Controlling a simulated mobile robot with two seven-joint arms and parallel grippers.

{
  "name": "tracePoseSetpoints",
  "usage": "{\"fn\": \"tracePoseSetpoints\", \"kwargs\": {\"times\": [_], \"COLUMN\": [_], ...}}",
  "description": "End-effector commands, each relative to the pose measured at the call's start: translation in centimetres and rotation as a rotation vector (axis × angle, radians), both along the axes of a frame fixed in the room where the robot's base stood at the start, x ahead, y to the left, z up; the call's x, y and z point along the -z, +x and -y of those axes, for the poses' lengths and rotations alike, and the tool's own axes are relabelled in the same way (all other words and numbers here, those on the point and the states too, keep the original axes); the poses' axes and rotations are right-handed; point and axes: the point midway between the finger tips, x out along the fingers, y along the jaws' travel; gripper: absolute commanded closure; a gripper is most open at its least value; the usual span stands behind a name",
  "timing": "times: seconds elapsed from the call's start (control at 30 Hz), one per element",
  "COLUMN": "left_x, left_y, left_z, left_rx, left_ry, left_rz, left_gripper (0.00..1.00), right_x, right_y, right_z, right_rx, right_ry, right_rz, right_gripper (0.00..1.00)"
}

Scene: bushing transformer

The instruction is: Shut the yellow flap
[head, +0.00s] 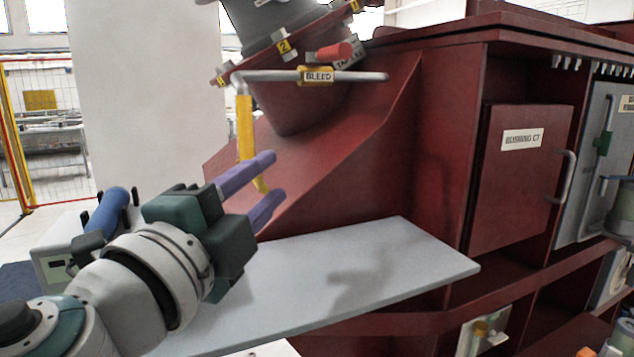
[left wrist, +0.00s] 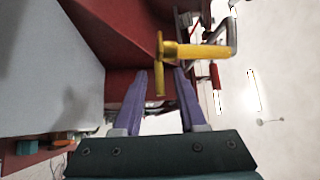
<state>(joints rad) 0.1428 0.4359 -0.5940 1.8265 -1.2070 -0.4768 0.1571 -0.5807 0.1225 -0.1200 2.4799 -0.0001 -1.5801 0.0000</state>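The yellow flap shows as a yellow lever (head: 260,184) at the lower end of a yellow upright piece (head: 246,128), which hangs from the grey pipe labelled BLEED. In the left wrist view the lever (left wrist: 159,82) sticks out at right angles to the yellow piece (left wrist: 203,51). My left gripper (head: 273,177) is open, its two purple fingers apart. In the left wrist view the lever lies between the fingertips (left wrist: 160,72); I cannot tell whether either finger touches it. My right gripper is in neither view.
A light grey shelf (head: 380,265) lies under my left gripper. The dark red housing (head: 340,150) rises behind it. The grey pipe (head: 280,76) and a red-ended fitting (head: 335,52) are above. A red BUSHING CT door (head: 515,180) is at the right.

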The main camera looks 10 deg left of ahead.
Motion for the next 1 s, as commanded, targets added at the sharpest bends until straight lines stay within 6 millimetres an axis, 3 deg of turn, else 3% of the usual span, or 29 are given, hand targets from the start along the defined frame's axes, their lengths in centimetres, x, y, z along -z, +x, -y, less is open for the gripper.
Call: {"fn": "tracePoseSetpoints", "kwargs": {"times": [0.33,0.73,1.0], "left_x": [0.3,1.5,1.5], "left_y": [-0.7,-7.5,-9.6], "left_z": [-0.1,-1.2,-1.6], "left_rx": [0.002,0.001,0.001], "left_ry": [0.000,-0.001,0.000], "left_rz": [-0.001,-0.002,-0.001], "left_gripper": [0.58,0.58,0.58], "right_x": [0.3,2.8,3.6], "right_y": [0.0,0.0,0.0], "right_z": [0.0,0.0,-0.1], "right_rx": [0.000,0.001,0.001], "right_ry": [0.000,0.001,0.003], "right_rz": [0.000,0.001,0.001], "right_gripper": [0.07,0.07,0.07]}}
